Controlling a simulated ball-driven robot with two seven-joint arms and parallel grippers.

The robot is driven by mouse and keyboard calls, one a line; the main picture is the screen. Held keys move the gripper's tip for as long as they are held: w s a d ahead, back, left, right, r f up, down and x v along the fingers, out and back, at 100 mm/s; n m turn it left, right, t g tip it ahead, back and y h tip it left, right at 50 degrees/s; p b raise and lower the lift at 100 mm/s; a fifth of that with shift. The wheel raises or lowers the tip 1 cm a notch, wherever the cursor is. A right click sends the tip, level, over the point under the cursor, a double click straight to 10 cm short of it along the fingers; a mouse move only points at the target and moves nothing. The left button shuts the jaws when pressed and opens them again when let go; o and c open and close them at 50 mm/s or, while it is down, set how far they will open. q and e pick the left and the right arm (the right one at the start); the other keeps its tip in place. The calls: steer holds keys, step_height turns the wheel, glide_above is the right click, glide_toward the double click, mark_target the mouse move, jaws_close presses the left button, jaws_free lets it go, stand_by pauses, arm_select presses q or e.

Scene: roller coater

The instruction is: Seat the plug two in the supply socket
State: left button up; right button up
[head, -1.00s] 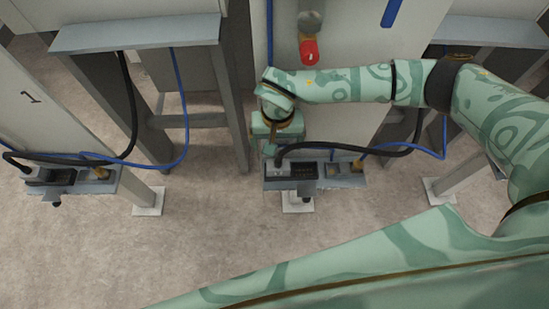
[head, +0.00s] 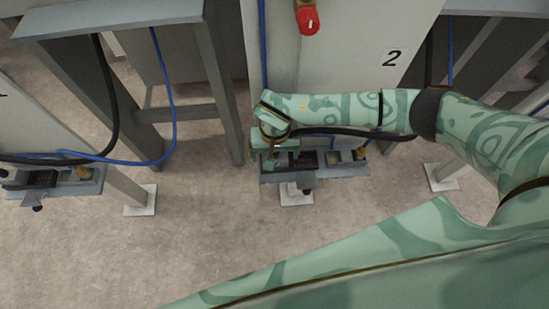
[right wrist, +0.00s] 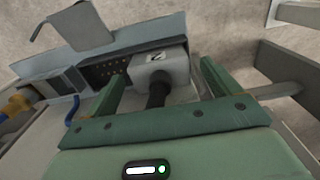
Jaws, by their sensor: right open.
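Plug two (right wrist: 168,67) is a grey block marked 2 with a black cable at its back, in the right wrist view. It sits at one end of the bracket, beside the supply socket (right wrist: 104,73), a dark block with rows of holes, which shows in the head view too (head: 303,160). My right gripper (right wrist: 163,72) is open, with one green finger on each side of the plug. In the head view my right gripper (head: 273,160) is over the left end of the bracket and mostly hides the plug. My left gripper is not in view.
A grey lever flap (right wrist: 78,28) stands by the socket. A brass-coloured connector with a blue cable (right wrist: 17,103) is at the bracket's other end. The black cable (head: 345,132) runs along my forearm. A similar station (head: 45,180) stands at left. A red knob (head: 308,20) is above.

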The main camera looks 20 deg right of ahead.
steer(key=c, duration=1.3)
steer(key=shift+o, duration=0.2)
steer(key=shift+r, duration=0.1)
